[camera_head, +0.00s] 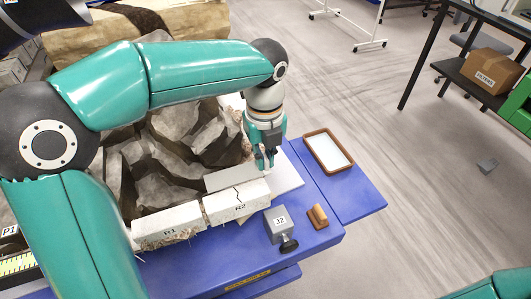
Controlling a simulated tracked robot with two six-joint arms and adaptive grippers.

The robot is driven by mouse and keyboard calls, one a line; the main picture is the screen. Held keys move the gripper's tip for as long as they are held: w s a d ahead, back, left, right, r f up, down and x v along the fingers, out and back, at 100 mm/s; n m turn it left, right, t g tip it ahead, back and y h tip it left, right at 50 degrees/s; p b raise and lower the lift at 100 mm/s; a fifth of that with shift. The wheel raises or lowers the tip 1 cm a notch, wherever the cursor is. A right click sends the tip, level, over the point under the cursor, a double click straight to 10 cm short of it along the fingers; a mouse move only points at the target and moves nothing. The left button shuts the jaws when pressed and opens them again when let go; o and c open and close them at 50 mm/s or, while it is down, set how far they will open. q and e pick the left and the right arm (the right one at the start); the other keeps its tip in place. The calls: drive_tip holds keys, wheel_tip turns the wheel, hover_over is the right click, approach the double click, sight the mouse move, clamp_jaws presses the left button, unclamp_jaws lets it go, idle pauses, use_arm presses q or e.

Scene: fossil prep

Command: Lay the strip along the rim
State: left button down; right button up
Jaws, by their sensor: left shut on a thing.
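My left gripper (265,165) comes down at the right end of the rim, behind block R2. It is shut on a thin pale grey strip (228,178), which stretches left from the fingers just behind the top of R2. I cannot tell whether the strip touches the rim. The rim shows as white plaster blocks, R1 (168,226) at left and R2 (236,201) at right, with a dark crack line across R2. Of my right arm only a teal part shows at the bottom right corner; its gripper is out of view.
A grey block J2 (279,221) with a black knob and a brown wooden piece (318,216) stand on the blue table (312,248) in front. A brown-rimmed tray (309,137) lies at right. Jagged grey rock (190,140) fills the space behind the rim.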

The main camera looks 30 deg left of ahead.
use_arm(q)
drive_tip(key=shift+s+a+f+b, duration=0.15)
drive_tip(key=shift+a+f+b, duration=0.05)
drive_tip(key=shift+f+b, duration=0.2)
drive_tip(key=shift+s+a+f+b, duration=0.1)
drive_tip(key=shift+a+f+b, duration=0.15)
drive_tip(key=shift+f, duration=0.2)
drive_tip(key=b, duration=0.4)
hover_over(261, 186)
wheel_tip(261, 186, down, 4)
drive_tip(key=shift+f, duration=0.1)
drive_tip(key=shift+f+b, duration=0.5)
drive_tip(key=shift+f, duration=0.5)
drive_tip(key=shift+f, duration=0.1)
drive_tip(key=c, duration=1.2)
unclamp_jaws()
wheel_tip(261, 186, up, 12)
drive_tip(key=shift+f, duration=0.1)
